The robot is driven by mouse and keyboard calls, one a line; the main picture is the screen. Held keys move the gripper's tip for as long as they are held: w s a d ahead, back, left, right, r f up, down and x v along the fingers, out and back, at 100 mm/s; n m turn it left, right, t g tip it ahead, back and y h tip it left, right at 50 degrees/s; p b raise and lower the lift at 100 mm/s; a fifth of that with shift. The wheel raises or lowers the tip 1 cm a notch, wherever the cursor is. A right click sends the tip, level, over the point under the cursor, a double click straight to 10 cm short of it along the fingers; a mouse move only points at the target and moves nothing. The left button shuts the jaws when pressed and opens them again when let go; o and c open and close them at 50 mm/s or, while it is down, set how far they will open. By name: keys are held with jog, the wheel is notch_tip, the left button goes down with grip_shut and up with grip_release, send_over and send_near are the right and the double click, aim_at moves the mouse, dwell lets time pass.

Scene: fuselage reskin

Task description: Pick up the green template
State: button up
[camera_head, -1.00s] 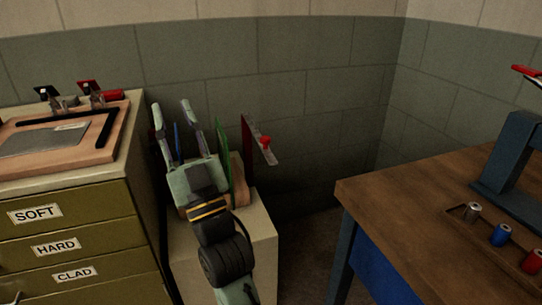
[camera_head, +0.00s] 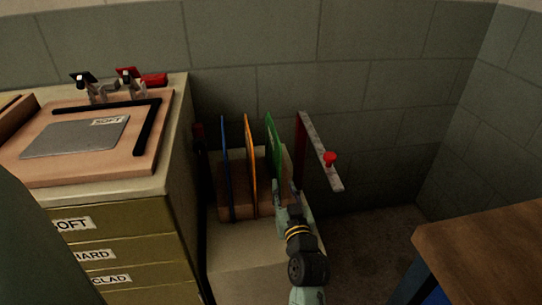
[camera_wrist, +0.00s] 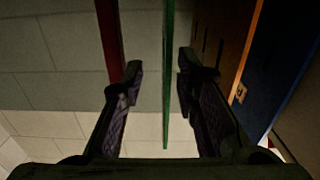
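The green template (camera_head: 273,146) stands upright on edge in a wooden rack (camera_head: 240,203), between an orange template (camera_head: 251,160) and a red upright panel (camera_head: 301,145). My gripper (camera_head: 287,190) is at the near edge of the green template. In the wrist view, my gripper (camera_wrist: 159,70) is open, with the green template (camera_wrist: 168,85) edge-on between its two fingers. The right finger is close to the green template, and a wider gap shows on the left. I cannot tell whether either finger touches it.
A blue template (camera_head: 227,165) stands left of the orange one. Right of the green template, a metal bar (camera_head: 321,152) with a red knob (camera_head: 330,159) juts out. A drawer cabinet (camera_head: 120,245) stands at left, and a wooden table (camera_head: 485,240) at right.

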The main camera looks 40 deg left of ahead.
aim_at(275, 167)
jog(key=x, duration=0.4)
jog(key=shift+a+r+p, duration=0.1)
jog(key=shift+r+p, duration=0.05)
jog(key=shift+p, duration=0.2)
jog(key=x, duration=0.1)
jog(key=p+x, duration=0.1)
jog(key=x, duration=0.2)
jog(key=shift+s+a+r+p, duration=0.15)
jog(key=shift+a+r+p, duration=0.15)
jog(key=shift+a+p, duration=0.1)
jog(key=shift+w+a+f, duration=0.15)
jog(key=shift+w+a, duration=0.15)
grip_shut()
